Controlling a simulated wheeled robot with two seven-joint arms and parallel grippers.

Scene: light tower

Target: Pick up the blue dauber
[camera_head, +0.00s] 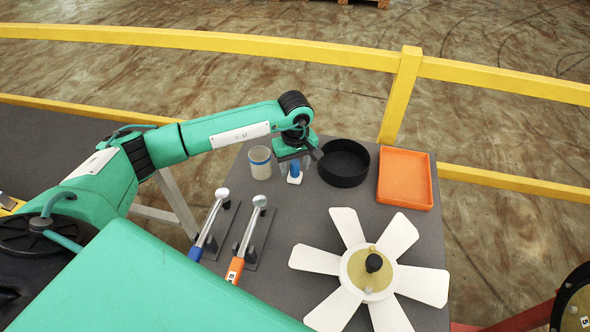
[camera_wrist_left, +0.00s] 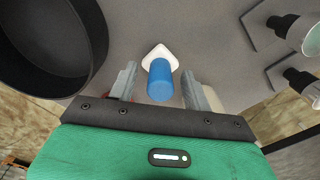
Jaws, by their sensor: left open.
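The blue dauber (camera_head: 295,172) stands on the grey table near its far edge, a blue cylinder on a white base. In the left wrist view the dauber (camera_wrist_left: 160,80) lies between the two fingers, with a gap on each side. My left gripper (camera_head: 294,166) is open over it, pointing down, and the arm comes in from the left. The fingers also show in the left wrist view (camera_wrist_left: 160,84), apart and not touching the dauber. The gripper partly hides the dauber's top in the head view. My right gripper is not in view.
A black round bin (camera_head: 344,180) stands close right of the gripper, with an orange tray (camera_head: 405,195) beyond it. A white cup with a blue band (camera_head: 260,170) stands to the left.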

